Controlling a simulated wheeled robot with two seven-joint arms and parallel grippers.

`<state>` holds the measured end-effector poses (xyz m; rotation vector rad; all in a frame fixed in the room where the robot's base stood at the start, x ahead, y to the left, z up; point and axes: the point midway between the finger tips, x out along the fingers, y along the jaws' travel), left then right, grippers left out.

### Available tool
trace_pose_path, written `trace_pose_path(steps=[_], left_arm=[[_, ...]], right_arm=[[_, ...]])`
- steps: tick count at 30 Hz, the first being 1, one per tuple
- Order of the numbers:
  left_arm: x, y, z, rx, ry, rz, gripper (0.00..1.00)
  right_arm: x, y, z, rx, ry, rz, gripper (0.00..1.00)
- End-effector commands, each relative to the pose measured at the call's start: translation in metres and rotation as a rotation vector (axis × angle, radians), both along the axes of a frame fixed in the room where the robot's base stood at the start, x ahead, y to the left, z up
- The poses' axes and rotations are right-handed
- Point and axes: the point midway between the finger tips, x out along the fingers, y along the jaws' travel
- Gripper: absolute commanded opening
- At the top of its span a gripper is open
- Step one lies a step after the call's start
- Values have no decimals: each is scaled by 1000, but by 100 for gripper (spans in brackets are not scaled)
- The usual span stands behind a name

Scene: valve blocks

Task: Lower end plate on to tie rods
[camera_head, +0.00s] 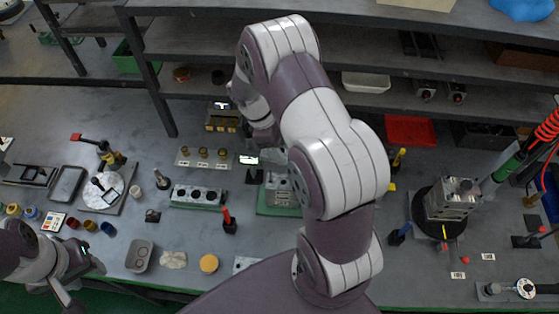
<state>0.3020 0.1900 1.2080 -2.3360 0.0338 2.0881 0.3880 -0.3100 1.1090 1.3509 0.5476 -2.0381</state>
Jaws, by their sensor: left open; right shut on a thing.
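My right arm rises through the middle of the view and bends down to its gripper (266,138), which is partly hidden by the arm. This gripper is shut on a small grey piece, apparently the end plate (274,157). The plate is above a metal valve block (278,186) on a green mat. The arm covers the right part of this block, and I cannot make out tie rods or whether the plate touches them. My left gripper (78,280) is open and empty at the lower left, far from the block.
A green-based manifold (199,195) and a red-topped black stand (229,222) are left of the block. Another metal block stack (452,198) stands on a black round base at right. A shelf (200,40) runs along the back. Some bench between tools is bare.

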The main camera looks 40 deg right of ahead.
Motion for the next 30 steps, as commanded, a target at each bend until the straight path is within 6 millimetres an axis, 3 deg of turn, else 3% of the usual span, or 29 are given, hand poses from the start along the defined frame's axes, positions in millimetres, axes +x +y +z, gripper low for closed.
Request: trace_pose_path(steps=[7, 18, 30], left_arm=[[0, 0, 0, 0, 0, 0, 43], [0, 0, 6, 0, 0, 0, 43], [0, 0, -28, 0, 0, 0, 43]], right_arm=[[-6, 1, 3, -1, -1, 103, 20], [-7, 1, 5, 2, 1, 102, 20], [-7, 1, -42, 2, 0, 101, 20]])
